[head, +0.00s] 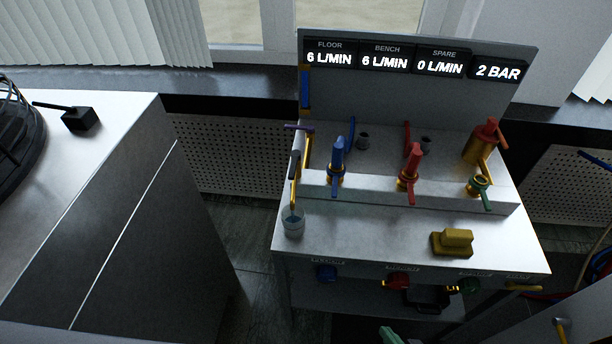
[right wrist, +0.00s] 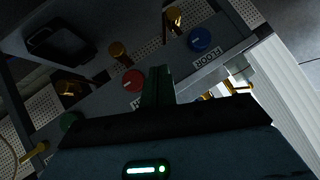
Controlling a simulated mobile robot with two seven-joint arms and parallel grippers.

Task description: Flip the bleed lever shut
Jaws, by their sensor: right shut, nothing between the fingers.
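No readable label names the bleed lever, so I cannot tell for sure which it is. A purple lever (head: 298,127) lies across a brass pipe at the left end of the bench, above a small glass cup (head: 293,221). A yellow lever (head: 523,288) is at the right end of the front panel; it also shows in the right wrist view (right wrist: 35,152). My right gripper (head: 390,335) is low in front of the bench, only its tip showing. In the right wrist view (right wrist: 157,85) its fingers are shut and empty near the front knobs. My left gripper is out of view.
Blue (head: 337,157), red (head: 411,167) and green (head: 480,186) valves stand on the raised step. Displays (head: 415,60) read 6, 6 and 0 L/MIN and 2 BAR. A yellow block (head: 452,242) lies on the bench top. Blue (right wrist: 199,39) and red (right wrist: 133,81) knobs are on the front.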

